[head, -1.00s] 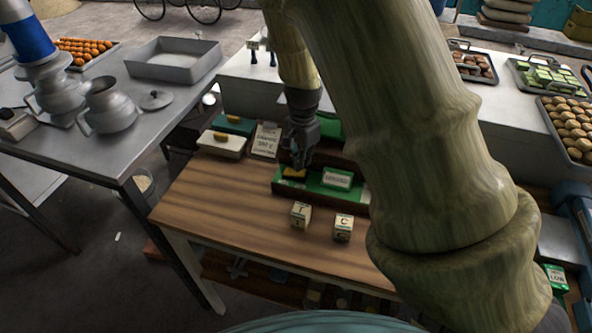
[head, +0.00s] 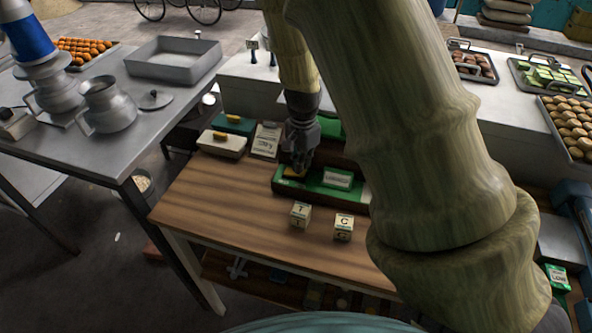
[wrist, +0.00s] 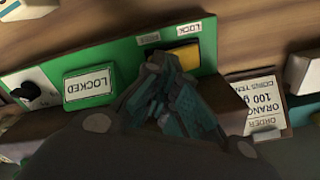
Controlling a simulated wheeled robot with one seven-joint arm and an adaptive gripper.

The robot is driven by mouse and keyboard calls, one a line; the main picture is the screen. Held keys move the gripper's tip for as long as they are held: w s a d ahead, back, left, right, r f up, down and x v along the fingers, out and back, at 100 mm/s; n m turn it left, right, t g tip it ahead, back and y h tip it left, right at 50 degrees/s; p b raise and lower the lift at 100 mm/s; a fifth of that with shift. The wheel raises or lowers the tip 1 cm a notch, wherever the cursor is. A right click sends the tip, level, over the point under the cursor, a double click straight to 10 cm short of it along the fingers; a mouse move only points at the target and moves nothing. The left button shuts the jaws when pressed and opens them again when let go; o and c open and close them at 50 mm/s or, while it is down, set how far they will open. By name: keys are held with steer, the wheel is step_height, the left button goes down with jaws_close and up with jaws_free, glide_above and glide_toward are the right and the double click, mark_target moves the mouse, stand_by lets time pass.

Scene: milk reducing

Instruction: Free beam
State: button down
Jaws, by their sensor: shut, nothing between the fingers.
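A green panel (head: 318,181) stands on the wooden table; it also shows in the wrist view (wrist: 120,62). It bears a green sign (wrist: 88,88) reading LOCKED. A yellow block (wrist: 186,56) sits at one end of the panel, just below a label reading LOCK (wrist: 188,29). A second label (wrist: 148,39) beside it is too blurred to read. My gripper (head: 297,172) is shut and empty, its fingertips (wrist: 170,62) at the yellow block, partly covering it. I cannot tell whether they touch. The beam itself cannot be made out.
Two lettered cubes, T (head: 301,215) and C (head: 343,227), stand in front of the panel. A black knob (wrist: 30,91) is at the panel's other end. The table's front left is clear.

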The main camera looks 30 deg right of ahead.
steer(key=shift+f+b, duration=0.35)
steer(key=shift+f, duration=0.5)
stand_by(0.7)
steer(key=shift+r, duration=0.15)
steer(key=shift+r+p, duration=3.25)
steer(key=shift+r, duration=0.15)
steer(key=shift+s+d, duration=0.1)
